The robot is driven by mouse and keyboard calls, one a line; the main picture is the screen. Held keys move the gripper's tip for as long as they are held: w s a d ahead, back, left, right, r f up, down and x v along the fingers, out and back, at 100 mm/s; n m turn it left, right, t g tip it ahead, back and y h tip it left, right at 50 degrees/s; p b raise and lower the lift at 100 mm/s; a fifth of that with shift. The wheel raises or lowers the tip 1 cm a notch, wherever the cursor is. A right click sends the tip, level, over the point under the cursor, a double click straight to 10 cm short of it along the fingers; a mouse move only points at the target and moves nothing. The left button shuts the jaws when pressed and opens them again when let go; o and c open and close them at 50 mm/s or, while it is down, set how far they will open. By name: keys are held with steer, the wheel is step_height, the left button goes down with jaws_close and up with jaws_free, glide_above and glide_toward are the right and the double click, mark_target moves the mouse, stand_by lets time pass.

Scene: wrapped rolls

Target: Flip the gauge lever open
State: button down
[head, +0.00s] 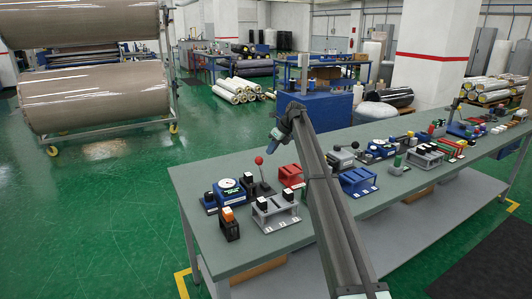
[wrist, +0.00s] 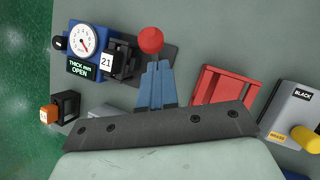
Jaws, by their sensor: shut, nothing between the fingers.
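The gauge (head: 228,187) is a blue block with a white round dial, standing near the table's left end. In the wrist view the gauge (wrist: 82,48) is at upper left, with a label reading "THICK mm OPEN" and a black block marked 21 at its right. A lever with a red ball knob (head: 259,160) stands upright right of the gauge. Its knob (wrist: 150,40) shows just beyond my fingertips in the wrist view; its shaft is mostly hidden. My gripper (head: 276,134) is shut and empty, above and behind the knob in the head view. Its blue fingers (wrist: 155,66) point toward the knob.
A red rack (wrist: 222,92) and a grey box labelled BLACK and BRASS (wrist: 292,112) lie to the right. A black holder with an orange top (head: 229,224) and a grey rack (head: 275,213) stand in front. Several other fixtures crowd the table (head: 195,180) further right.

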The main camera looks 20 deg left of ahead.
step_height(320, 180, up, 9)
steer(key=w+d, duration=0.2)
steer(key=shift+d+r, duration=0.15)
steer(key=shift+r, duration=0.05)
steer(key=shift+d, duration=0.1)
